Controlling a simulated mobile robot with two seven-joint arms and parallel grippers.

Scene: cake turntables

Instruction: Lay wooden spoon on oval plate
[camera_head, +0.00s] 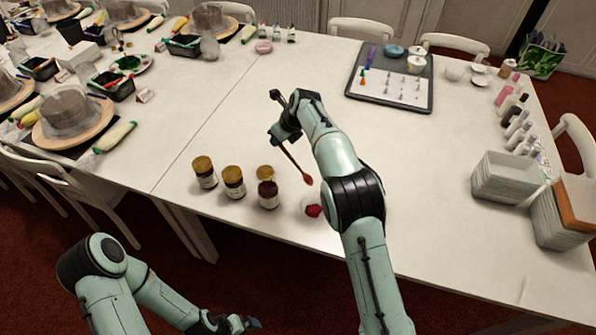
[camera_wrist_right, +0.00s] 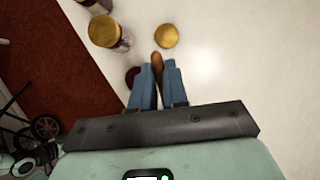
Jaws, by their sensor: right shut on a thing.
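My right gripper (camera_head: 278,138) is over the table, shut on the wooden spoon (camera_head: 297,165). In the right wrist view the spoon's brown end (camera_wrist_right: 157,58) shows between the blue fingers (camera_wrist_right: 158,75). I cannot pick out the oval plate for sure; a whitish plate with green on it (camera_head: 147,62) lies at the far left. My left gripper (camera_head: 250,323) is low, in front of the table; its jaws are too small to judge.
Several jars with golden lids (camera_head: 233,182) stand left of the spoon. A dark tray (camera_head: 433,97) with small pieces lies at the back. Bottles (camera_head: 514,113) and stacked containers (camera_head: 508,178) line the right side. The table's middle right is clear.

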